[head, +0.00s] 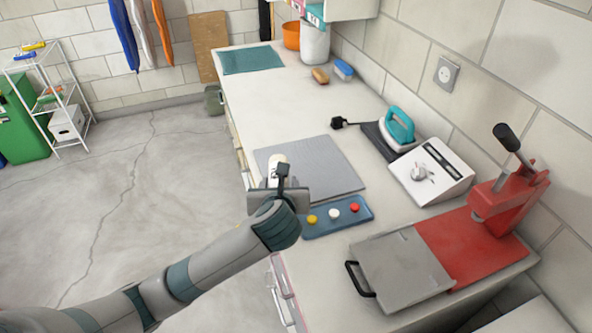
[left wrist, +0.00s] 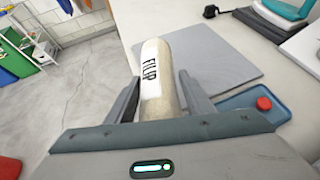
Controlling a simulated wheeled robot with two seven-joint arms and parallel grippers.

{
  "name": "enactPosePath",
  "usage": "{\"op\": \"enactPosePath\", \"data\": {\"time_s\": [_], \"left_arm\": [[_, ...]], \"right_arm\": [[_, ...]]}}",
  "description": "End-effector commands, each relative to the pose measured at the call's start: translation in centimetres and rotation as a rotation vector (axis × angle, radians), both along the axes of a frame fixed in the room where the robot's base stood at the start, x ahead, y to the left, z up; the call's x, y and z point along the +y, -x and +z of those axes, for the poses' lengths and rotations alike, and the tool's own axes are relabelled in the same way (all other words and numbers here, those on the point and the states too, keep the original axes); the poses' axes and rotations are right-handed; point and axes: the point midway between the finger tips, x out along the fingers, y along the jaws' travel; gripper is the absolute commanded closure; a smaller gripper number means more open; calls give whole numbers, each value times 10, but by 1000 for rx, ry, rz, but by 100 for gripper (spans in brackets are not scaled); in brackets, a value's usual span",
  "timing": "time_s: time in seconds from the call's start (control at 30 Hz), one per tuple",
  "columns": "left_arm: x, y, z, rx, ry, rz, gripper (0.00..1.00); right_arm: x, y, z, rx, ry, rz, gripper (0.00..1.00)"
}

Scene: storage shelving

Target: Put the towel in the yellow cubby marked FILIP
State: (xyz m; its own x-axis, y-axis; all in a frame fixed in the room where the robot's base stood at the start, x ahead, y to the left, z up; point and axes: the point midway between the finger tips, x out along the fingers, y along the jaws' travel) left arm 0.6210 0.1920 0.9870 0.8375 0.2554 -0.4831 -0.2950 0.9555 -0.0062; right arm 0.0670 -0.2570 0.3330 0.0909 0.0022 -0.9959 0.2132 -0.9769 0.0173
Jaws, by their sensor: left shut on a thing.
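The towel is a cream roll with a white band marked FILIP, seen in the left wrist view (left wrist: 156,72). Its pale end shows in the head view (head: 277,162). My left gripper (head: 278,188) is shut on the towel, with one finger on each side of it in the left wrist view (left wrist: 162,100). It holds the towel at the left edge of the counter, near the grey mat. The lower part of the towel is hidden by the gripper. I see no yellow cubby in either view. My right gripper is not in view.
The white counter (head: 275,105) carries a grey mat (head: 325,165), a blue tray with buttons (head: 338,220), a teal iron (head: 397,128), a white device (head: 432,170) and a red press (head: 505,195). A white rack (head: 75,95) stands far left. The floor between is clear.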

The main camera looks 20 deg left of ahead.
Motion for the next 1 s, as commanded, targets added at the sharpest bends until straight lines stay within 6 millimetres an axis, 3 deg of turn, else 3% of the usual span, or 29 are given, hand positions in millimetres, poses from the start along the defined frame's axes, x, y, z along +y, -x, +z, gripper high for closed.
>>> {"op": "enactPosePath", "data": {"time_s": [0.2, 0.4, 1.0], "left_arm": [[13, 51, -6, -4, -6, -174, 85], [13, 80, -3, -4, -7, -274, 85], [12, 87, -1, -4, -6, -300, 85]], "right_arm": [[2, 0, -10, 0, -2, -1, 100], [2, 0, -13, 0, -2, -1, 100], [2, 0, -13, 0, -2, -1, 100]]}}
